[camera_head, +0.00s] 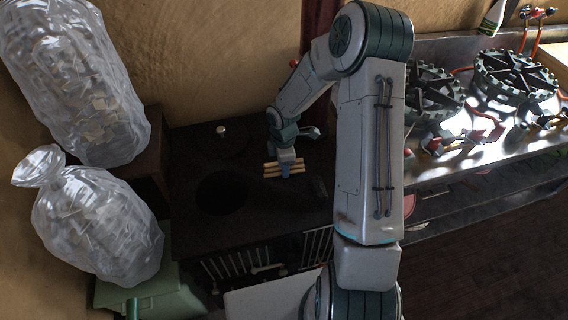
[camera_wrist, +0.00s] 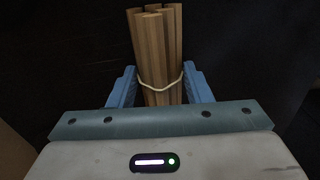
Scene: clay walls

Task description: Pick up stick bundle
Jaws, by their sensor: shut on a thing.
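The stick bundle (camera_wrist: 157,52) is a group of light brown wooden sticks tied with a pale band. In the wrist view it stands between the two blue fingers of my gripper (camera_wrist: 160,88), which is shut on it. In the head view the bundle (camera_head: 271,170) shows as yellowish sticks at my gripper (camera_head: 285,172), over the dark counter top (camera_head: 190,165). I cannot tell whether the bundle touches the counter. The fingers hide part of it.
Clear bags (camera_head: 95,225) stand at the left, by a green box (camera_head: 155,292). A small round knob-like item (camera_head: 222,130) is at the counter's back. A metal stove with round burners (camera_head: 515,75) is at the right. A white-barred rack (camera_head: 245,268) lies below the counter's front.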

